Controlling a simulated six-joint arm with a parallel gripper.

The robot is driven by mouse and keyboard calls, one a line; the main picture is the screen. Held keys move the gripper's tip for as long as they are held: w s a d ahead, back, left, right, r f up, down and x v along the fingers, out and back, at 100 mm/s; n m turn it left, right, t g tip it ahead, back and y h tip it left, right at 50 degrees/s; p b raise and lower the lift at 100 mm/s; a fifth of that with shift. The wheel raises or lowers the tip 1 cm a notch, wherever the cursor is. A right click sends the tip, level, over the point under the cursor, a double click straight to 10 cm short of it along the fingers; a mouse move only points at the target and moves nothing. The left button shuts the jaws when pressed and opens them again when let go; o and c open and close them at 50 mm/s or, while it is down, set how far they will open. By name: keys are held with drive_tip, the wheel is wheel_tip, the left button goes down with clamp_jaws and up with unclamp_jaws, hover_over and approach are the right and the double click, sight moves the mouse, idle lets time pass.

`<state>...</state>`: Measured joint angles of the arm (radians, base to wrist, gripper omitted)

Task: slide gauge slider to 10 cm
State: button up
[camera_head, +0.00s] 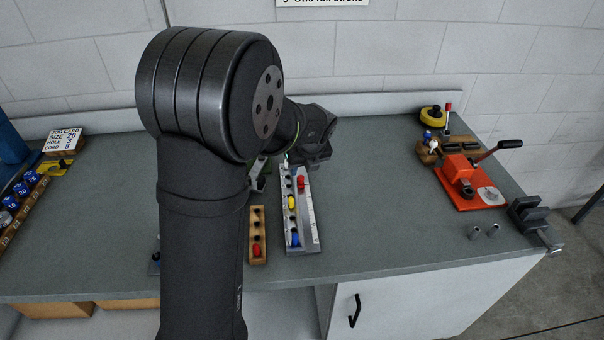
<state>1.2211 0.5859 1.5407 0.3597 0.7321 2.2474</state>
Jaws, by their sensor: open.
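My gripper (312,150) is at the back middle of the bench, partly hidden by my own arm, and open. Its fingertips are hard to make out. Just in front of and below it is a long light-grey rail (313,225) with what looks like scale marks along its right side.
A wooden block (257,225) with a red peg stands left of the rail. An orange press (463,182), a vise (527,215) and a yellow reel (432,115) stand at the right. A job card (63,141) is at far left. The bench between rail and press is clear.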

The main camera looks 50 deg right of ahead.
sight(301, 177)
drive_tip(key=shift+x, duration=2.3)
clamp_jaws()
